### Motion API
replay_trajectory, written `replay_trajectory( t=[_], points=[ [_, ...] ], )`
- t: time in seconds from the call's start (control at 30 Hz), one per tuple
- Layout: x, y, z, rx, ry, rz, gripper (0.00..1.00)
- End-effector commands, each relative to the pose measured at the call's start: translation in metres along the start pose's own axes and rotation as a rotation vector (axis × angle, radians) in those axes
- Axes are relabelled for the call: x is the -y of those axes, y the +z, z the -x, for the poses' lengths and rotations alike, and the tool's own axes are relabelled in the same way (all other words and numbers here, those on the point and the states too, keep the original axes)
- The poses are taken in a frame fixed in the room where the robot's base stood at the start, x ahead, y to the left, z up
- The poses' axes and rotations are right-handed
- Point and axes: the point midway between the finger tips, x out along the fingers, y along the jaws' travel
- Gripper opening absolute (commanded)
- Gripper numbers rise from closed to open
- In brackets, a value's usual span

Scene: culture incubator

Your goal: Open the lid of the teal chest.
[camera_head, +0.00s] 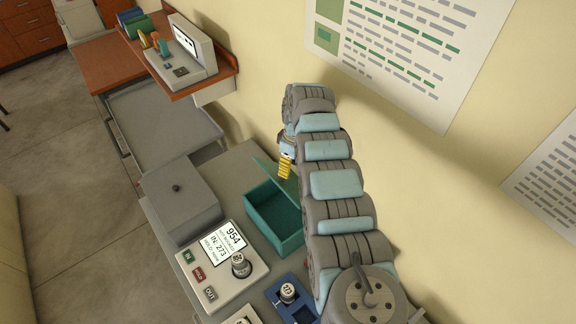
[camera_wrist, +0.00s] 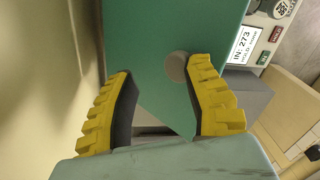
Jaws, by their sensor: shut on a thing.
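The teal chest (camera_head: 274,222) stands on the grey bench, its inside partly in view. Its lid (camera_head: 268,172) is raised and tilted up at the far side, toward the wall. My gripper (camera_head: 286,166), with yellow fingers, is at the raised lid, partly hidden by my arm. In the wrist view, the lid (camera_wrist: 147,40) lies between the two yellow fingers (camera_wrist: 163,95). A round grey knob (camera_wrist: 175,66) on the lid is beside the right finger. The gripper is shut on the lid; the exact contact is hard to make out.
A grey box with a small knob (camera_head: 180,200) stands left of the chest. A white device with a display (camera_head: 222,262) is in front, and a blue holder with a vial (camera_head: 290,300) is to its right. A wall with posters (camera_head: 400,55) rises close behind my arm.

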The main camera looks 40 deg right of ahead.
Motion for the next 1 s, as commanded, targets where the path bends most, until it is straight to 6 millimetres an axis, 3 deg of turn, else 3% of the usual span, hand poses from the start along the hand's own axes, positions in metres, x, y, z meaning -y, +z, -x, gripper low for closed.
replay_trajectory(
  t=[0.03, 0.93, 0.97, 1.0],
  points=[
    [-0.0062, 0.011, -0.0061, 0.011, 0.005, -0.015, 0.14],
    [-0.0062, 0.0126, -0.0071, 0.012, 0.002, -0.017, 0.14],
    [-0.0062, 0.0126, -0.0071, 0.012, 0.002, -0.017, 0.57],
    [-0.006, 0.0126, -0.0071, 0.012, 0.002, -0.017, 0.6]
  ],
)
